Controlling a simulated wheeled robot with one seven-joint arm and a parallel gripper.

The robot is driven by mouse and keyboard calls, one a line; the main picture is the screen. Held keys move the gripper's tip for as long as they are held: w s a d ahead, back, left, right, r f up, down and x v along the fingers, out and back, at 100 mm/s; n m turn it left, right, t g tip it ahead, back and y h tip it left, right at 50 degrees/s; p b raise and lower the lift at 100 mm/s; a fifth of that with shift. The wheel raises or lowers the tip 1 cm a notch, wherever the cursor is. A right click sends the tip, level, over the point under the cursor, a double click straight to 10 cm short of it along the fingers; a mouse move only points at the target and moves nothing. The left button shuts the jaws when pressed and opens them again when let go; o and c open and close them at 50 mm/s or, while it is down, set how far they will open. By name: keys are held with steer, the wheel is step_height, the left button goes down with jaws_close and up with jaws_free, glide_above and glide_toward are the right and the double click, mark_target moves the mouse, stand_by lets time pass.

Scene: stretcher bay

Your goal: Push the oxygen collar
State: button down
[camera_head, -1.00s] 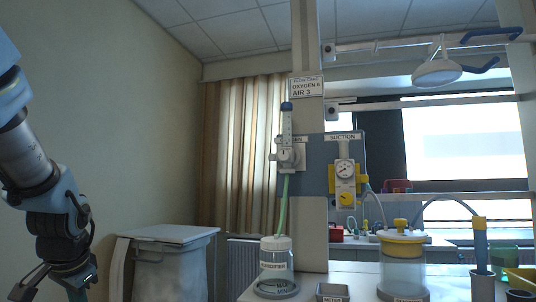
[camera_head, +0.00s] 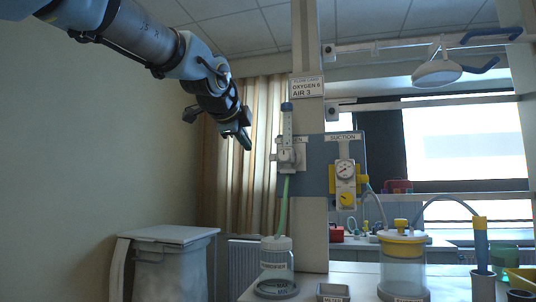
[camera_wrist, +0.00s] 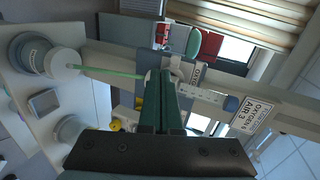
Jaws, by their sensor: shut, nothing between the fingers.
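The oxygen outlet (camera_head: 287,156), with its pale collar, sits on the blue-grey wall panel left of the suction unit. A clear flowmeter tube (camera_head: 287,125) with a blue cap rises from it and a green hose (camera_head: 283,205) hangs below. My gripper (camera_head: 244,138) is shut and empty, left of the outlet and slightly higher in the head view. In the wrist view my closed fingers (camera_wrist: 166,80) overlap the outlet and hide most of it; the flowmeter tube (camera_wrist: 203,97) shows beside them. I cannot tell the distance to the collar; the head view shows a gap.
The suction regulator (camera_head: 345,171) with its yellow knob is right of the outlet. A humidifier bottle (camera_head: 276,262) and a yellow-lidded suction jar (camera_head: 403,268) stand on the counter below. A lidded bin (camera_head: 170,262) is lower left. A lamp (camera_head: 438,73) hangs upper right.

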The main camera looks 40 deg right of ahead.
mark_target(271, 157)
steer(key=shift+s+d+r+m+h, duration=0.15)
steer(key=shift+s+d+r+m, duration=0.1)
steer(key=shift+s+r, duration=0.25)
steer(key=shift+s+d+r+m+h, duration=0.2)
steer(key=shift+s+r+m, duration=0.1)
steer(key=shift+r, duration=0.25)
steer(key=shift+d, duration=0.15)
steer(key=p+x, duration=0.2)
steer(key=x, duration=0.2)
steer(key=p+x, duration=0.2)
steer(key=x, duration=0.3)
steer(key=r+p+x, duration=0.1)
steer(key=p+x, duration=0.1)
steer(key=x, duration=0.2)
steer(key=shift+w+d+f, duration=0.15)
steer(key=shift+w+d, duration=0.1)
steer(key=shift+d, duration=0.1)
